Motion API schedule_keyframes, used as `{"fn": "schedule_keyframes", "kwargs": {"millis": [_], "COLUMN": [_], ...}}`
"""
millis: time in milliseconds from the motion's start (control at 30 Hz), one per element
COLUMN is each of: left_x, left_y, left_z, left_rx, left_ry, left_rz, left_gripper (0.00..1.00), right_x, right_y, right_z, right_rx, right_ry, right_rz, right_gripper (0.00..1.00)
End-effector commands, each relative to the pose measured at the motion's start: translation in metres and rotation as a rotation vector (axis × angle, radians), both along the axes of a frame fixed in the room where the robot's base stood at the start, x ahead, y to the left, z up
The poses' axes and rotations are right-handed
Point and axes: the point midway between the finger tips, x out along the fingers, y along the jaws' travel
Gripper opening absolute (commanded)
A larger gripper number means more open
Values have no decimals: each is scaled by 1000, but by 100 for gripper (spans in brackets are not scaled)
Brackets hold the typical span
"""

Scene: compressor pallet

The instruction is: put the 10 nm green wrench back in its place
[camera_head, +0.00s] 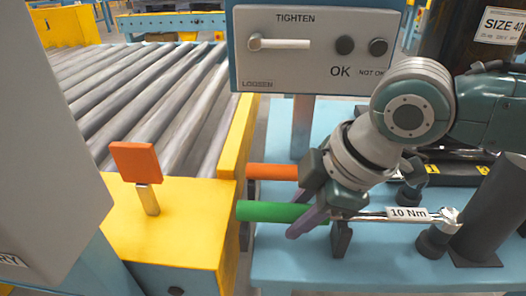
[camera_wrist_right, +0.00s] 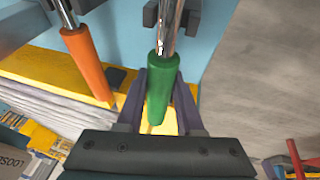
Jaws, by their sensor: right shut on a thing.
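The green wrench has a green handle (camera_head: 268,211) and a metal shaft with a "10 Nm" label (camera_head: 407,213). It lies level over a dark front bracket (camera_head: 341,238) and a round dark support (camera_head: 433,242) on the blue table; whether it touches both I cannot tell. My right gripper (camera_head: 308,212) is shut on the green handle near the shaft. In the right wrist view the handle (camera_wrist_right: 161,92) runs between the purple fingers. My left gripper is not in view.
An orange-handled wrench (camera_head: 272,172) lies behind, parallel to the green one. A dark cylinder (camera_head: 492,210) stands at the right. A grey panel with a lever (camera_head: 320,45) stands behind. A yellow roller conveyor (camera_head: 185,215) with an orange paddle (camera_head: 136,162) is at the left.

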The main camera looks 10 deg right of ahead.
Motion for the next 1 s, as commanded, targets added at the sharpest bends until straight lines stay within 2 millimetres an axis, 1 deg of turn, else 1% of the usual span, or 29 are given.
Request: {"fn": "schedule_keyframes", "kwargs": {"millis": [600, 633, 933, 1000], "left_x": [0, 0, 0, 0], "left_y": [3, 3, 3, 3], "left_z": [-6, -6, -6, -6], "left_rx": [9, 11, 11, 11], "left_ry": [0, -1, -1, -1], "left_rz": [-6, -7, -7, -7], "left_gripper": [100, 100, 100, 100], "right_x": [1, 1, 0, 0], "right_y": [0, 0, 0, 0], "right_z": [-12, -12, -12, -12], "right_rx": [0, 0, 0, 0], "right_ry": [-2, -2, -1, -1], "right_rz": [0, 0, 1, 0], "right_gripper": [0, 37, 71, 71]}}
